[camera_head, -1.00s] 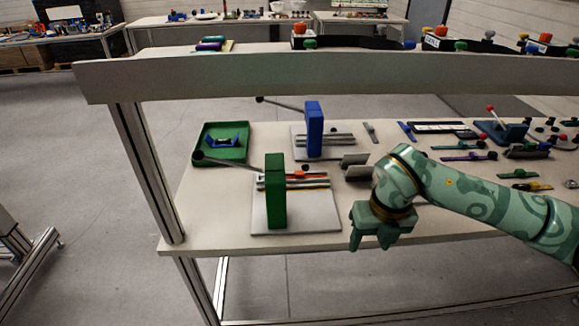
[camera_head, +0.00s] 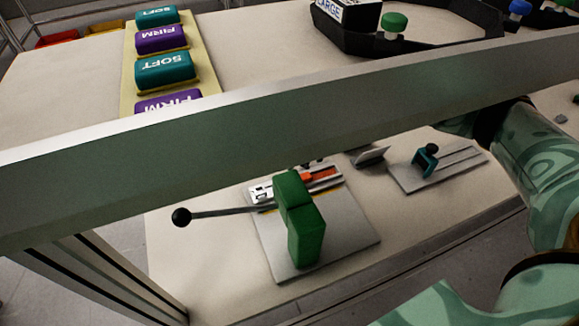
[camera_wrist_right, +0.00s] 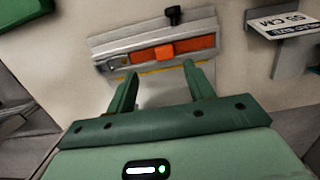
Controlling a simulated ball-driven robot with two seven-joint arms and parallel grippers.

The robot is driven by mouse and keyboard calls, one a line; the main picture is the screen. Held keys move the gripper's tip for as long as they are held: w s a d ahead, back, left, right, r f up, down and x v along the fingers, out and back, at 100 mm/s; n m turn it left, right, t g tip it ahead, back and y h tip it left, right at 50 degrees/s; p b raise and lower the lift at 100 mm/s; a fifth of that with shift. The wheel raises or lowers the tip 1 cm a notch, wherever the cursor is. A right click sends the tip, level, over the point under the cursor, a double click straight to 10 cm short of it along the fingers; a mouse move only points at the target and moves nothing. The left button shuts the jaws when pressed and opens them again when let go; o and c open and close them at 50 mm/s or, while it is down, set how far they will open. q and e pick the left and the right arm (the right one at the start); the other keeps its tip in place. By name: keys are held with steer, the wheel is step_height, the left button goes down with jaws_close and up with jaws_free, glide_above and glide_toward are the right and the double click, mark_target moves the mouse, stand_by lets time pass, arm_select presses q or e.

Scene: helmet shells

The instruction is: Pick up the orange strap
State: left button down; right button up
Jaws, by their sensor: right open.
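The orange strap (camera_head: 322,177) lies in a metal channel of the fixture with the green press block (camera_head: 304,228) and the black-knobbed lever (camera_head: 181,217). In the right wrist view the strap (camera_wrist_right: 192,45) runs lengthwise along the silver channel, with a raised orange piece at its middle. My right gripper (camera_wrist_right: 159,70) is open and empty. Its two fingers point at the near edge of the channel, just short of the strap, and do not appear to touch it. In the head view only parts of my right arm show at the right and bottom edges. My left gripper is not in view.
A grey beam (camera_head: 290,133) crosses in front of the upper table. A small plate with a teal clamp (camera_head: 426,160) stands right of the fixture. A size sign (camera_wrist_right: 285,25) is at upper right in the wrist view. Purple and teal pads (camera_head: 165,70) lie on the upper table.

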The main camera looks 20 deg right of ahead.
mark_target(305, 176)
step_height(305, 176, down, 2)
steer(key=shift+d+f+b, duration=0.1)
steer(key=shift+f+b, duration=0.05)
steer(key=shift+b, duration=0.2)
steer(key=f, duration=0.1)
steer(key=f+b, duration=0.1)
steer(key=f, duration=0.1)
steer(key=f+b, duration=0.1)
steer(key=shift+w+d+f, duration=0.35)
steer(key=shift+w+f, duration=0.05)
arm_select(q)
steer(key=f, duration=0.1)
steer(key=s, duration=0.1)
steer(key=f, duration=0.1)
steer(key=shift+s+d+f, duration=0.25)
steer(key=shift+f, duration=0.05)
arm_select(e)
steer(key=shift+r, duration=0.1)
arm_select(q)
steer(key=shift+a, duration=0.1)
arm_select(e)
steer(key=c, duration=1)
